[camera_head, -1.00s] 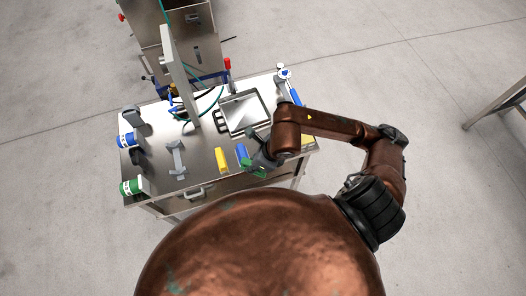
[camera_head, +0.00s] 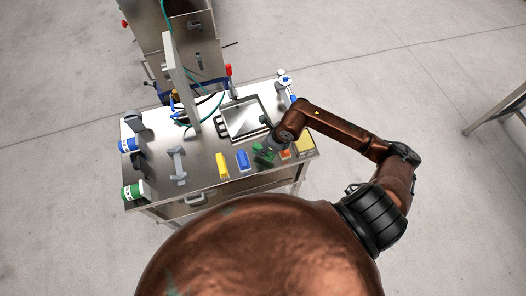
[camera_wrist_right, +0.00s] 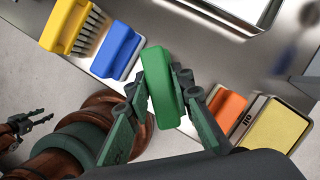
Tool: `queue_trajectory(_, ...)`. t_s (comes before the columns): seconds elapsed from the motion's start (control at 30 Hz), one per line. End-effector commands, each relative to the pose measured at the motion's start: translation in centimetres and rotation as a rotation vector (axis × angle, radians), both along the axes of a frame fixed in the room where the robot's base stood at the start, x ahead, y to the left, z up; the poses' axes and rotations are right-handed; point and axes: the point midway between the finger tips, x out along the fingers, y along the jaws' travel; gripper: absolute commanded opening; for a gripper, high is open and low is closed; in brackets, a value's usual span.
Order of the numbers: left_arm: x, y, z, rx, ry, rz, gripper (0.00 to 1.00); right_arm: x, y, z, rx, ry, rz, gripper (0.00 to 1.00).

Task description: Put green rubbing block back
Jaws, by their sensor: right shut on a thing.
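The green rubbing block (camera_wrist_right: 161,88) is held between the two fingers of my right gripper (camera_wrist_right: 160,100), in the right wrist view. In the head view the green block (camera_head: 262,153) shows at the front right of the steel table, partly covered by my right gripper (camera_head: 268,149). It lines up between the blue block (camera_wrist_right: 117,52) on the left and the orange block (camera_wrist_right: 227,107) on the right. I cannot tell whether it touches the table. My left gripper (camera_wrist_right: 30,122) shows at the left edge of the wrist view, with its fingers apart and empty.
A yellow brush (camera_wrist_right: 70,27) lies left of the blue block. A yellow sponge-like pad (camera_wrist_right: 276,126) lies right of the orange block. A square steel tray (camera_head: 242,118) stands behind the row. Blue-labelled (camera_head: 128,146) and green-labelled (camera_head: 133,190) containers stand at the table's left edge.

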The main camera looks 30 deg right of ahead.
Motion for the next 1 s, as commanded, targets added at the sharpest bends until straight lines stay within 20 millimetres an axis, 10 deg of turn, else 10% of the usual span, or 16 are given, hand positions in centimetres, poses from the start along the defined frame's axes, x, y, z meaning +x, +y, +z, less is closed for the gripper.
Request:
queue_trajectory(0.63, 0.1, -0.1, 0.3, 0.0, -0.002, -0.001, 0.4, 0.4, -0.4, -3.9, -0.001, 0.001, 0.001, 0.0)
queue_trajectory(0.67, 0.1, -0.1, 0.2, 0.0, -0.002, -0.001, 0.4, 0.4, -0.4, -4.0, -0.001, 0.001, 0.001, 0.22)
queue_trajectory(1.0, 0.1, -0.1, 0.3, 0.0, -0.002, 0.0, 0.4, 0.3, -0.4, -3.9, -0.001, 0.001, 0.001, 0.39)
